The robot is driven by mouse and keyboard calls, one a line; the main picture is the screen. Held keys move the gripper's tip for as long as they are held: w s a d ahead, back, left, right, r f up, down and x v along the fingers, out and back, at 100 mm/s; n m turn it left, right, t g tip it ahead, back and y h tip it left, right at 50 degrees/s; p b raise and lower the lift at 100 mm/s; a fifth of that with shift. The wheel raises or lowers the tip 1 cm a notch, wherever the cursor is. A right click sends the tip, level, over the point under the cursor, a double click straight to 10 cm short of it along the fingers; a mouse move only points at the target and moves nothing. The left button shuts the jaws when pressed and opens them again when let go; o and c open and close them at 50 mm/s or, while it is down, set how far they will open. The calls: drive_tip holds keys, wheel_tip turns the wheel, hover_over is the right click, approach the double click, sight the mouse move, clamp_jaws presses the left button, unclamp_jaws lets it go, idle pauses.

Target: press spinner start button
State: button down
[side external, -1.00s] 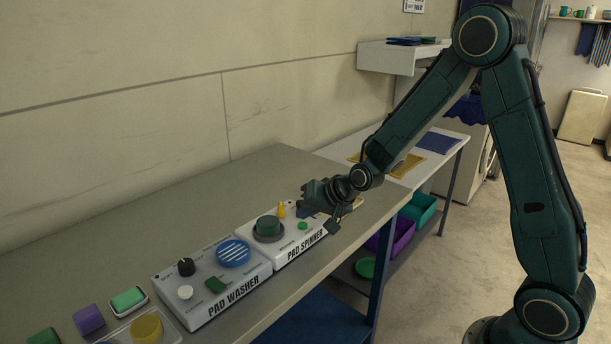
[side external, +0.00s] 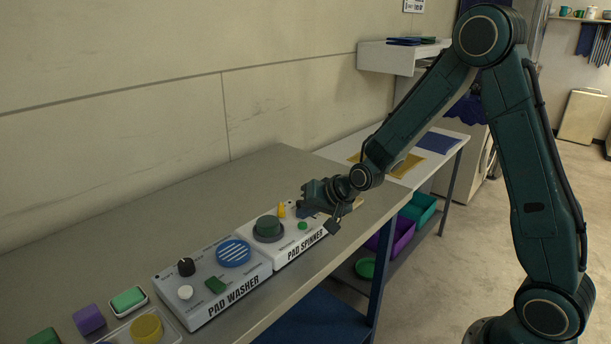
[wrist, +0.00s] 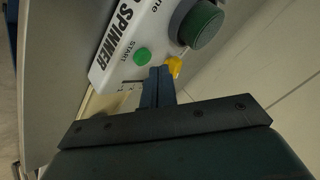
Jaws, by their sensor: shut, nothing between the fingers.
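The pad spinner (side external: 289,248) is a white box on the bench, lettered PAD SPINNER on its front. Its green start button (side external: 302,225) is small and round; it also shows in the wrist view (wrist: 142,56), labelled START. A large dark green round part (side external: 268,226) and a yellow peg (side external: 281,210) stand on its top. My gripper (wrist: 158,72) is shut and empty. In the wrist view its fingertips are just beside the start button, toward the yellow peg (wrist: 174,66). I cannot tell whether they touch the box.
The white pad washer (side external: 225,295) stands left of the spinner, with a blue striped disc (side external: 233,253) and a black knob (side external: 186,267). Coloured blocks lie at the front left. The bench (side external: 150,235) is clear behind the boxes, along the wall.

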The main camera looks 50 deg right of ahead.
drive_tip(key=shift+f, duration=0.9)
idle(1.6)
drive_tip(key=shift+r, duration=0.85)
drive_tip(key=shift+r, duration=0.1)
drive_tip(key=shift+r, duration=2.45)
